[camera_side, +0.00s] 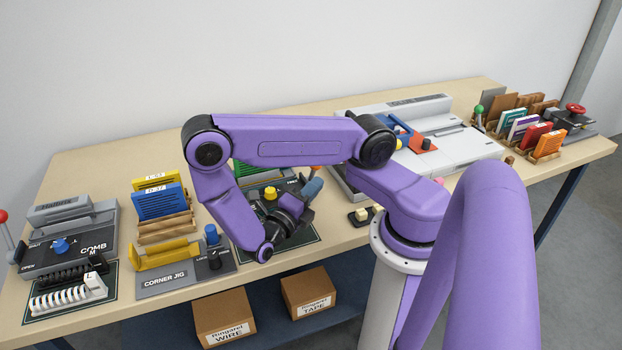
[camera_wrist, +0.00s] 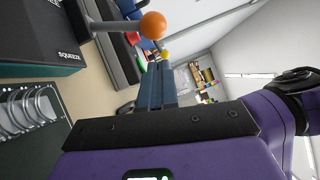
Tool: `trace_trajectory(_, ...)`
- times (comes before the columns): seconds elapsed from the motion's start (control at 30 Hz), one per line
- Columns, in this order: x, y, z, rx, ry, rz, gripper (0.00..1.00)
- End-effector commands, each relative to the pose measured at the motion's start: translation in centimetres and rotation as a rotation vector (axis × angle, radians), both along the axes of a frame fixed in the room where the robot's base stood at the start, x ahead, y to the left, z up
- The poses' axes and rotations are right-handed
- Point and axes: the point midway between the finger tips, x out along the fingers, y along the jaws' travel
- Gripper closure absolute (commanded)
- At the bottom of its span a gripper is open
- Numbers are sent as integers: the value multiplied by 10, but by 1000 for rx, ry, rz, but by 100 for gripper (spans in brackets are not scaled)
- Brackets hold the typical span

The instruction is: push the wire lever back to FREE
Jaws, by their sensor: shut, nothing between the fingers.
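The wire lever shows in the wrist view as a grey rod with an orange ball knob (camera_wrist: 152,25). It sticks out from a dark machine (camera_wrist: 35,40), whose edge is marked SQUEEZE. A small part of an orange knob (camera_side: 316,168) also shows in the side view, mostly behind my arm. My gripper (camera_wrist: 156,88) is shut and empty, its blue-grey fingers pointing past the lever. In the wrist view the knob appears just beyond the fingertips, with a gap in the picture. In the side view the fingers (camera_side: 312,187) are just below the knob. No FREE mark is readable.
Silver wire loops (camera_wrist: 28,112) lie on a dark mat beside the machine. In the side view the corner jig (camera_side: 185,275) and comb machine (camera_side: 65,245) stand left. A large pale machine (camera_side: 450,150) and card racks (camera_side: 520,125) stand right. My arm hides much of the middle.

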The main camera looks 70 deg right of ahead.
Motion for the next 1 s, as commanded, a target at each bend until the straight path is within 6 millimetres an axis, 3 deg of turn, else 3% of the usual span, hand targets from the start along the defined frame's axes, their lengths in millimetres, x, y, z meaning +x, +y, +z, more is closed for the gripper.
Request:
trace_trajectory(0.3, 14, -21, 6, 1, -1, -1, 100)
trace_trajectory(1.0, 19, -26, 12, 39, 37, 0, 100)
